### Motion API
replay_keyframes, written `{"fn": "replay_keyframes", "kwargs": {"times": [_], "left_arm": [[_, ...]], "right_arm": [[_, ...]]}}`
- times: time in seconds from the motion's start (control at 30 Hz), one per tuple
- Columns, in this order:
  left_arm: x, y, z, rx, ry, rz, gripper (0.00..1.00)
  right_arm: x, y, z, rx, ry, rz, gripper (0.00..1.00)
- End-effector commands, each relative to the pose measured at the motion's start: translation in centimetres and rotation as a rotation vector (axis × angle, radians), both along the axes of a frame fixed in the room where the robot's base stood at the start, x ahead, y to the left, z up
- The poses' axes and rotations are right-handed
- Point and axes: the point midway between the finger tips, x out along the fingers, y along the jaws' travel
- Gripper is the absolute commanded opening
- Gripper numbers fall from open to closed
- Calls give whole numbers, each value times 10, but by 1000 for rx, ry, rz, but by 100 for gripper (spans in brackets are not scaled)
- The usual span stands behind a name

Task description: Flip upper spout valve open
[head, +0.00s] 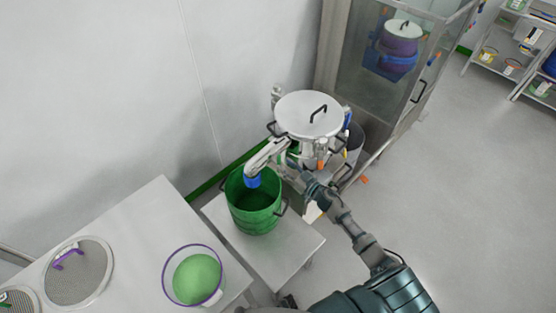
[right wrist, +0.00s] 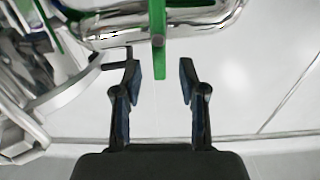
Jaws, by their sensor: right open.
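A steel vessel (head: 310,115) with a flat lid and dark handle stands beside the glass-fronted cabinet. Its pale spout (head: 266,155) slopes down to a blue end (head: 253,181) over the green bucket (head: 255,208). My right gripper (head: 287,168) is close to the spout's upper part, below the vessel. In the right wrist view my right gripper (right wrist: 160,78) is open. A green bar (right wrist: 158,40), apparently the upper valve's handle, hangs ahead with its lower end about between the fingertips. I see no clear grip on it. My left gripper is not clearly in view.
The green bucket stands on a low steel table (head: 290,252). A larger steel table (head: 135,235) at left holds a round sieve (head: 78,290) and a clear tub of green material (head: 196,278). Open floor (head: 440,190) lies to the right.

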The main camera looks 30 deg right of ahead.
Motion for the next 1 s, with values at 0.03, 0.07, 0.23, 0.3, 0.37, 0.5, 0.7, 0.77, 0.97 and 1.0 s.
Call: {"fn": "replay_keyframes", "kwargs": {"times": [0.03,0.07,0.23,0.3,0.37,0.5,0.7,0.77,0.97,1.0], "left_arm": [[-1,0,-1,-1,1,1,0],[-1,0,-1,-1,1,1,0],[-1,0,-2,-1,2,1,0],[-1,-1,-3,-1,2,1,0],[-1,-1,-3,-1,1,1,0],[-1,-1,-3,-2,1,1,0],[-1,-1,-3,-2,1,1,0],[-1,-1,-3,-2,1,1,0],[-1,-1,-3,-2,1,0,0],[-1,-1,-3,-2,1,0,0]], "right_arm": [[10,4,0,3,-1,0,42],[15,5,0,2,-2,-1,42],[36,13,-1,1,0,-1,42],[41,14,-1,1,1,-1,42],[43,15,-1,1,1,-1,42],[44,16,-1,1,1,0,42],[44,16,-1,1,1,0,27],[44,16,-1,1,1,0,12],[44,15,-1,1,1,-1,0],[44,15,-1,1,1,-1,0]]}}
